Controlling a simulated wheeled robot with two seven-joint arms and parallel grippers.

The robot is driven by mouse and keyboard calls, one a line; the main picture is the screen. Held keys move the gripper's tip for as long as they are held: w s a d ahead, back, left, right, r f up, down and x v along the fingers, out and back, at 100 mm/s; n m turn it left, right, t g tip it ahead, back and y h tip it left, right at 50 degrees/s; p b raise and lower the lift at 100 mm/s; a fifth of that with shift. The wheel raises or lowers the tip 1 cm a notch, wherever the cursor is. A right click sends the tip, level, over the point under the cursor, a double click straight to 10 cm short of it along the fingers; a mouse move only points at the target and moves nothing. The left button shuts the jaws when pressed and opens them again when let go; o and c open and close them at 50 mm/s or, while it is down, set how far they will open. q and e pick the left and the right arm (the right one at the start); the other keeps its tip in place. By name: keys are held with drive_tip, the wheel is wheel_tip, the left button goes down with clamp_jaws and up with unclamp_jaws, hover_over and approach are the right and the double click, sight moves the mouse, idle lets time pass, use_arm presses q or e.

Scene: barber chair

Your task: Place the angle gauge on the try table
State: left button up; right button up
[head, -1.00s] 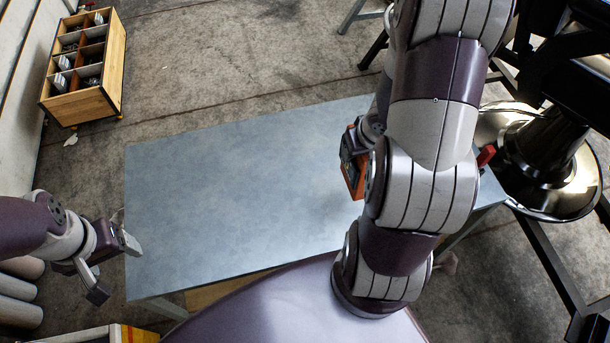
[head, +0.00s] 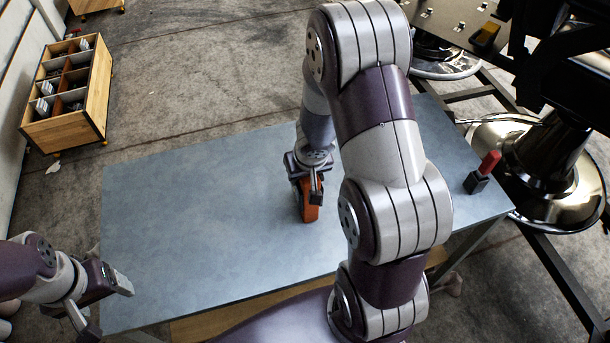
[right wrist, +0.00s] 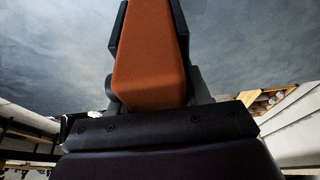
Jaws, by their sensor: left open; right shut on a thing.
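An orange block-like thing, which looks like the angle gauge (head: 309,211), is in my right gripper (head: 313,192). In the right wrist view the gauge (right wrist: 150,60) sits between the dark fingers, its orange side facing the camera. It is over the middle of a blue-grey table (head: 200,200); I cannot tell whether it touches the top. No label shows which surface is the try table. My left gripper (head: 103,300) is open and empty by the table's front left corner. My right arm hides part of the table.
A small black block with a red part (head: 482,172) stands at the table's right end. A grey metal surface with a yellow-black thing (head: 487,37) is at the top right, near a shiny round chair base (head: 510,190). A wooden compartment box (head: 75,100) is at the left.

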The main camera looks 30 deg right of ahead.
drive_tip(key=shift+f, duration=0.1)
drive_tip(key=o, duration=1.3)
drive_tip(key=p+v, duration=0.8)
drive_tip(key=v, duration=0.4)
drive_tip(key=shift+p, duration=0.35)
drive_tip(key=s+a+r+n, duration=0.1)
drive_tip(key=s+a+r, duration=0.1)
drive_tip(key=s+a+r+n+g, duration=0.1)
drive_tip(key=s+a+r, duration=0.1)
drive_tip(key=a, duration=0.1)
drive_tip(key=s+a+r+n, duration=0.1)
drive_tip(key=s+a+r, duration=0.1)
drive_tip(key=a, duration=0.1)
drive_tip(key=shift+s+a+g+y, duration=0.1)
drive_tip(key=shift+g+y, duration=0.3)
